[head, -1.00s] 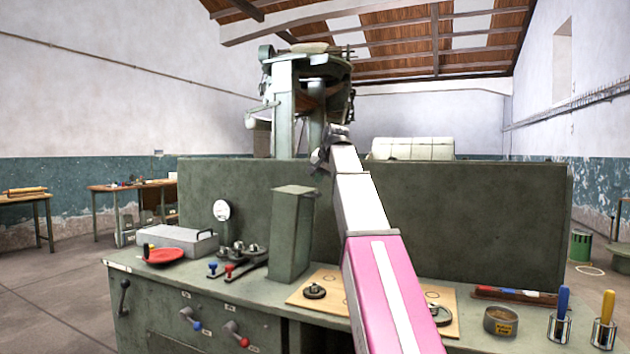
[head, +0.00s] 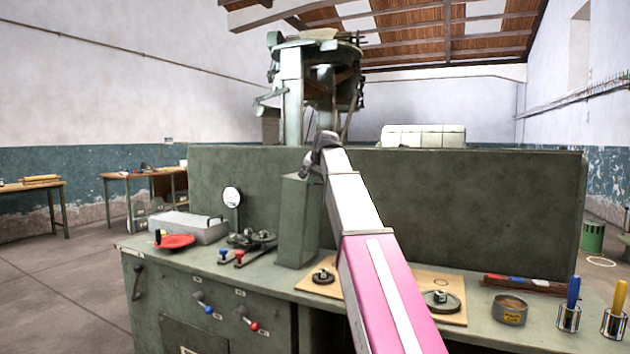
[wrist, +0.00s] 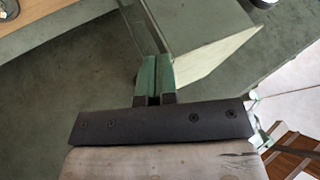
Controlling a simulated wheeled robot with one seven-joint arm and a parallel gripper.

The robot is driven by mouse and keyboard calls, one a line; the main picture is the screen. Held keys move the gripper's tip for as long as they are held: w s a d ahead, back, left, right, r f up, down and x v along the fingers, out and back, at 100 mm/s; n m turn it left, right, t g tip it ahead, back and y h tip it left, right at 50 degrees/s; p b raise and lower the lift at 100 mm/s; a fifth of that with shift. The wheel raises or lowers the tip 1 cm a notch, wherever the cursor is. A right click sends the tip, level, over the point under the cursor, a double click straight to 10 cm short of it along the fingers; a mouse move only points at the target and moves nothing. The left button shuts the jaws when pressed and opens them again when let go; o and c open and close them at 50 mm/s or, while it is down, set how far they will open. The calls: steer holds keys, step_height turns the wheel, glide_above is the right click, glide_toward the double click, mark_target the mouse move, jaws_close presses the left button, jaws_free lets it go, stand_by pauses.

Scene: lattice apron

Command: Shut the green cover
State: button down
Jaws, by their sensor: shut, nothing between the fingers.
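A large dark green upright panel (head: 480,215) spans the back of the bench. A tall green box-shaped post (head: 298,225) stands in front of it on the bench top. I cannot tell which of these is the cover. My gripper (head: 314,168) is at the upper end of the post in the head view, close to its top; touching or apart is unclear. In the wrist view my gripper's green fingers (wrist: 152,64) are together and empty, beside a pale face (wrist: 212,58) that looks like part of the post.
The bench top holds a grey box (head: 188,226), a red dish (head: 174,241), a dial (head: 232,197), a wooden board (head: 437,284), a tin (head: 510,309) and metal cups with handled tools at the right. Levers stick out of the bench front.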

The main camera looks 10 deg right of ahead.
steer(key=w+a+r, duration=0.1)
steer(key=w+a, duration=0.1)
steer(key=a, duration=0.2)
steer(key=w+a+r+g+h, duration=0.1)
steer(key=w+a, duration=0.2)
steer(key=w+a+r+h, duration=0.1)
steer(key=w+a+r, duration=0.1)
steer(key=w+a, duration=0.1)
steer(key=shift+a+n+g, duration=0.4)
steer(key=shift+a, duration=0.4)
steer(key=w+a+f+h, duration=0.1)
steer(key=w+a+f, duration=0.3)
steer(key=w+a, duration=0.6)
steer(key=w+a+f, duration=0.4)
steer(key=w+a, duration=0.2)
steer(key=a, duration=0.7)
steer(key=w+a+f, duration=0.3)
steer(key=a+f, duration=0.3)
steer(key=f, duration=0.4)
steer(key=w+a+f+g+h, duration=0.1)
steer(key=w+a+f, duration=0.3)
steer(key=f, duration=0.6)
steer(key=a, duration=0.2)
steer(key=shift+w+a+n+g, duration=0.2)
steer(key=shift+a+n+g, duration=0.1)
